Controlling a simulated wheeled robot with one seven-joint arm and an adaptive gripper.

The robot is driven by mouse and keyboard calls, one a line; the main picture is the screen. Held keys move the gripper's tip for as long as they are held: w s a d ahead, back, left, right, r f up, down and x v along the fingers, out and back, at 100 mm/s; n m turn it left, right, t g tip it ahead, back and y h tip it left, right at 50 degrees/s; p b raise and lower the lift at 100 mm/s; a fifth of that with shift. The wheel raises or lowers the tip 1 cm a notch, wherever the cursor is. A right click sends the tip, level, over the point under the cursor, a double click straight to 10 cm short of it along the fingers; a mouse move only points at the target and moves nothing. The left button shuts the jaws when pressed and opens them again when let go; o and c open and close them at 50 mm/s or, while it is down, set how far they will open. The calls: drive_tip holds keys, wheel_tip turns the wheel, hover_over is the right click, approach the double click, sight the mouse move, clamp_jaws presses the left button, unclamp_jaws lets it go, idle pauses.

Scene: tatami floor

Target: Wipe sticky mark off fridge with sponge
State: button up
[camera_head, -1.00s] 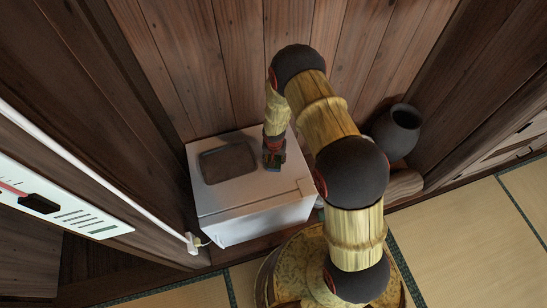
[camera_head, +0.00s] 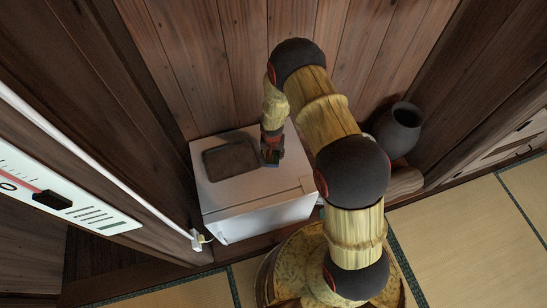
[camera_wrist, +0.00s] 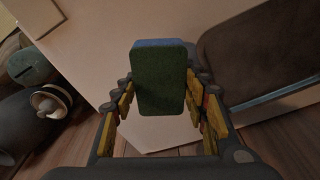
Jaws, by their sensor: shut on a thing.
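The fridge (camera_head: 255,222) is a small white box against the wooden wall. My gripper (camera_head: 271,159) is over its top, near the back right. In the wrist view my gripper (camera_wrist: 159,82) is shut on the sponge (camera_wrist: 158,92), a green block with a blue edge, held upright between the fingers. The fridge's pale surface (camera_wrist: 110,45) lies behind the sponge. I cannot tell whether the sponge touches it. I cannot make out a sticky mark in either view.
A dark brown, rounded tray-like panel (camera_head: 230,160) lies on the fridge top, left of my gripper. A white cord (camera_head: 203,239) is at the fridge's lower left. Tatami (camera_head: 470,235) at the right front is clear.

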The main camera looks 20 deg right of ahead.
drive_tip(key=shift+s+r+p, duration=0.1)
drive_tip(key=shift+r+p, duration=1.5)
drive_tip(key=shift+r, duration=1.05)
drive_tip(key=shift+a, duration=0.1)
